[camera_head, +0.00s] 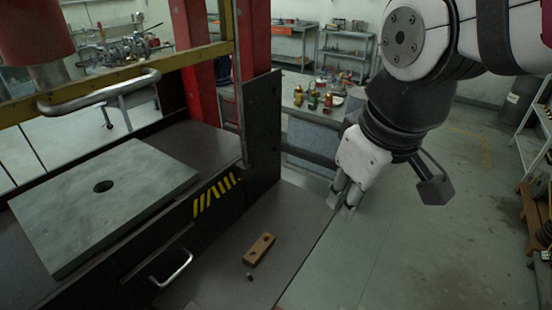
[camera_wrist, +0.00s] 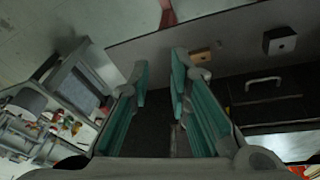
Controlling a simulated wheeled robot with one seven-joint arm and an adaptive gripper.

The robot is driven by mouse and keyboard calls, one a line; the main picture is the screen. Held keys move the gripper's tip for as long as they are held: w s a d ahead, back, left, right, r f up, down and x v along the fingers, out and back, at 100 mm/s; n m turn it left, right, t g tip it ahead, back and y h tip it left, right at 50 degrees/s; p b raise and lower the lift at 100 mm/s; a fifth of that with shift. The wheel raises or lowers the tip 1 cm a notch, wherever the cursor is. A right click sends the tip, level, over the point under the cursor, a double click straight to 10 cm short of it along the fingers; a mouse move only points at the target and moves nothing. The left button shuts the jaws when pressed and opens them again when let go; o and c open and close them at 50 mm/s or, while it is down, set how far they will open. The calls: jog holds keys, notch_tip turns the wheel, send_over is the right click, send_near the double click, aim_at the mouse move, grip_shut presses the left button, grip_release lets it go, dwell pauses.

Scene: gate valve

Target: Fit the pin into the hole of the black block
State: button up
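The pin (camera_head: 249,276) is a small dark stub on the grey bench top, in front of the brown block in the head view. The black block (camera_wrist: 280,40) shows only in the wrist view, at the upper right, with a lighter top face and a small hole. My gripper (camera_head: 347,194) hangs right of the brown block in the head view, near the bench edge and apart from both objects. In the wrist view my gripper (camera_wrist: 162,75) has its two teal fingers spread with nothing between them.
A brown block (camera_head: 260,249) with two holes lies near the pin. A drawer handle (camera_head: 172,268) sticks out of the dark press front. A grey plate (camera_head: 150,175) with a round hole lies on the press. A red and black upright (camera_head: 262,120) stands left of my arm.

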jog(key=w+a+f+n+g, duration=0.15)
jog(key=a+f+n, duration=0.25)
jog(key=a, duration=0.4)
jog(key=n+b, duration=0.1)
jog(key=n, duration=0.4)
send_over(249, 274)
jog(key=shift+g+h, duration=0.4)
jog(key=shift+g, duration=0.05)
jog(key=f, duration=0.9)
jog(key=a+f, duration=0.1)
jog(key=f, duration=0.4)
jog(key=shift+s+f, duration=0.15)
jog(key=shift+f, duration=0.15)
jog(key=f, duration=0.2)
jog(key=d+f, duration=0.1)
jog(key=f, duration=0.1)
jog(key=shift+f+p, duration=0.3)
jog(key=shift+f, duration=0.45)
grip_shut()
